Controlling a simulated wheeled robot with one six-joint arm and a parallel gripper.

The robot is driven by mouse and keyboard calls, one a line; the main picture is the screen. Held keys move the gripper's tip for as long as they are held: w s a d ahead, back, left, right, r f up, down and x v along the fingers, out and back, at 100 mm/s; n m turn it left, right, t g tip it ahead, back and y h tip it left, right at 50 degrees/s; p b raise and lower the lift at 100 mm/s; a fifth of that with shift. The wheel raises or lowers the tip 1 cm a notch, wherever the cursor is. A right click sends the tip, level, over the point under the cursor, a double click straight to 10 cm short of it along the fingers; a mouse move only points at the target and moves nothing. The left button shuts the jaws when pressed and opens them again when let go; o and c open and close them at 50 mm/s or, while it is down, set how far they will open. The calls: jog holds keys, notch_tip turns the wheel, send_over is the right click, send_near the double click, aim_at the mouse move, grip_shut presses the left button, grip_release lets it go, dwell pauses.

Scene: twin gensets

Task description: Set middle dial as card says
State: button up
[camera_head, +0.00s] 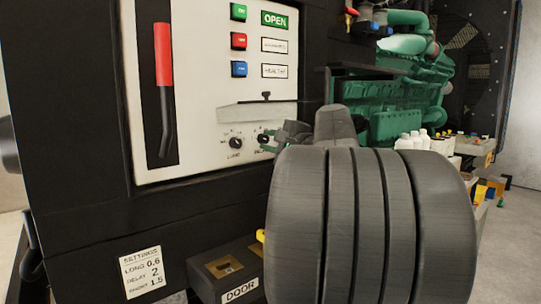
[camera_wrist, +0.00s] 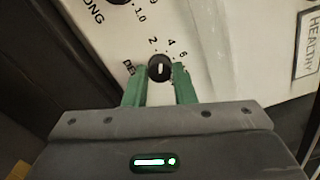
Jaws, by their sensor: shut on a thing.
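The settings card (camera_head: 143,272) at the lower left reads LONG 0.6, DELAY 2, SHORT 1.5. The middle dial, a black knob (camera_wrist: 159,66) labelled with a partly hidden DELAY, is on the white panel. Its scale shows 2, 4 and 6, and a white line on the knob runs roughly upright in the wrist view. The green fingers of my gripper (camera_wrist: 159,84) are shut on this knob, one on each side. In the head view my gripper (camera_head: 267,143) reaches the panel there and hides most of the dial's scale.
The LONG dial (camera_head: 236,143) is just left of the middle dial. A DOOR box (camera_head: 225,268) stands below.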

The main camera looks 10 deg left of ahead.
jog(key=shift+n+b, duration=1.7)
jog(key=shift+n, duration=0.2)
jog(key=o, duration=1)
jog(key=shift+d, duration=0.1)
jog(key=v, duration=1.3)
jog(key=shift+s+d, duration=0.25)
jog(key=shift+w+a, duration=0.1)
jog(key=shift+a, duration=0.05)
jog(key=x, duration=1.3)
jog(key=shift+w+a, duration=0.15)
jog(key=shift+a, duration=0.05)
